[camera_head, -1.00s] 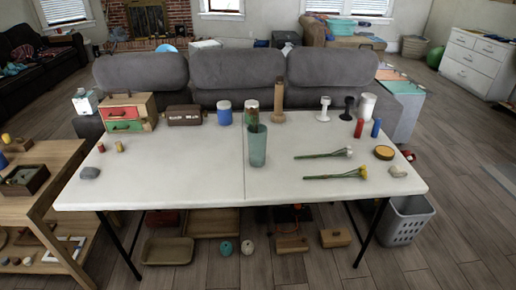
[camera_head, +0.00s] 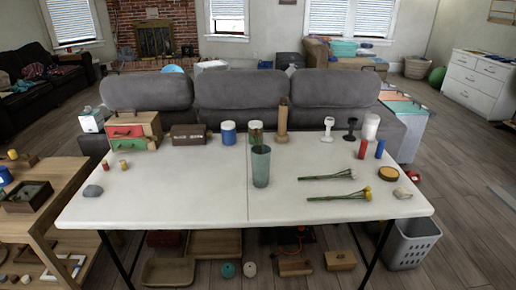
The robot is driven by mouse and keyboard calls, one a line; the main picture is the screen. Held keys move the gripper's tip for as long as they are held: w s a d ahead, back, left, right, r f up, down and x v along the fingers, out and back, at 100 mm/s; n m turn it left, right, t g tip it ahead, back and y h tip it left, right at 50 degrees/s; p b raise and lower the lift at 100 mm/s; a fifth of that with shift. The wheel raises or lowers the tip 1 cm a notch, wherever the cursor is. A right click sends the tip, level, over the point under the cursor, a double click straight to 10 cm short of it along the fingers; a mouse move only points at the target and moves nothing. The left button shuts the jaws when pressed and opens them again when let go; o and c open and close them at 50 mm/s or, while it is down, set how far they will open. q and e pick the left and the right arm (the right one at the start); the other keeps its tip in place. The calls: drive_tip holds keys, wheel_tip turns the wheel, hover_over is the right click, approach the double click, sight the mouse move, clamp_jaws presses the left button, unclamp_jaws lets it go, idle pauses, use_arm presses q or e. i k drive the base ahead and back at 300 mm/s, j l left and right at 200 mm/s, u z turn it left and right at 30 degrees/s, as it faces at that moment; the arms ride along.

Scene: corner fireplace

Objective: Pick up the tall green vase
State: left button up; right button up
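The tall green vase (camera_head: 261,167) stands upright near the middle of the white folding table (camera_head: 190,200). It is a translucent grey-green cup shape, wider at the top. Something reddish-green shows at its rim, and I cannot tell whether it is inside the vase or behind it. Two flower stems lie to its right: a white-headed one (camera_head: 325,177) and a yellow-headed one (camera_head: 340,195). Neither of my grippers shows in the head view.
Along the table's back stand a drawer box (camera_head: 133,132), a dark box (camera_head: 188,135), a blue-and-white jar (camera_head: 228,133), a wooden cylinder (camera_head: 282,122) and candle holders (camera_head: 328,128). A grey stone (camera_head: 92,191) lies left. The tabletop in front of the vase is clear.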

sight(260, 163)
drive_tip(key=i+l, duration=0.1)
drive_tip(key=i, duration=0.3)
drive_tip(key=i+l, duration=0.1)
drive_tip(key=i, duration=0.35)
